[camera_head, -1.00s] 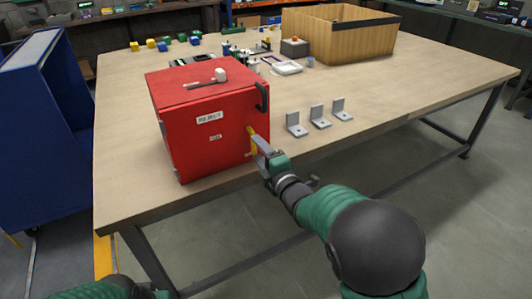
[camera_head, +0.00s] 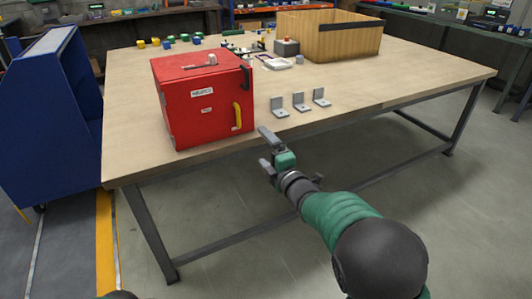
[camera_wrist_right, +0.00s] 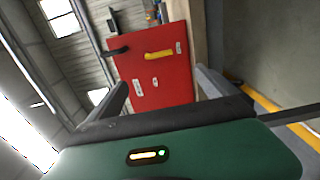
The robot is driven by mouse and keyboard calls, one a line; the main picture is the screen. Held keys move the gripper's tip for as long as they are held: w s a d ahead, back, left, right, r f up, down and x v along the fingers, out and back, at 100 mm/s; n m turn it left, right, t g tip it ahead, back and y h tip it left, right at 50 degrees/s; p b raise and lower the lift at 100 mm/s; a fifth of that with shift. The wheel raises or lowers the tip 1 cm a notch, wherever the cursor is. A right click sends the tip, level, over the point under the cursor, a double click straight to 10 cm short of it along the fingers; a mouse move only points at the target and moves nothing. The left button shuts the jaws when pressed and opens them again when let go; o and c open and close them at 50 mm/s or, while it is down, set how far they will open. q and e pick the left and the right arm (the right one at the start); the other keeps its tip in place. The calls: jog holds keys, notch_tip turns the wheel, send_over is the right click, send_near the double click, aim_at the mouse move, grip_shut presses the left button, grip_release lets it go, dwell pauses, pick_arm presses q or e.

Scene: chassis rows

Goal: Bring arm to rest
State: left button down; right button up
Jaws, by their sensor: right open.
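My right gripper (camera_head: 266,149) is open and empty, just in front of the table's front edge and to the right of a red box (camera_head: 188,119). The box has a label on its front, a yellow handle (camera_head: 237,116) and a black handle (camera_head: 246,77). Its front looks shut. In the right wrist view the red box (camera_wrist_right: 150,88) and yellow handle (camera_wrist_right: 159,55) show beyond the spread fingers, apart from them. My left gripper is not in view; only a dark bit of my own body shows at the bottom left.
The wooden table (camera_head: 400,90) holds several grey L-shaped brackets (camera_head: 300,102), a wooden crate (camera_head: 325,42) at the back right and several coloured blocks (camera_head: 170,41). A blue cart (camera_head: 50,120) stands at the left. The floor in front of the table is clear.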

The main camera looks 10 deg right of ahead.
jog(key=shift+w+f, duration=0.1)
jog(key=shift+f, duration=0.1)
jog(key=s+d+f+m+g+h, duration=0.55)
jog(key=s+d+f+m, duration=0.35)
jog(key=s+f+m, duration=0.35)
jog(key=s+d+f+m+g, duration=0.1)
jog(key=s+f+m+g, duration=0.35)
jog(key=s, duration=0.75)
jog(key=s+f+m+g, duration=0.4)
jog(key=s+f+m, duration=0.1)
jog(key=s, duration=0.6)
notch_tip(320, 180, up, 31)
jog(key=p, duration=3.1)
jog(key=shift+s+g, duration=0.3)
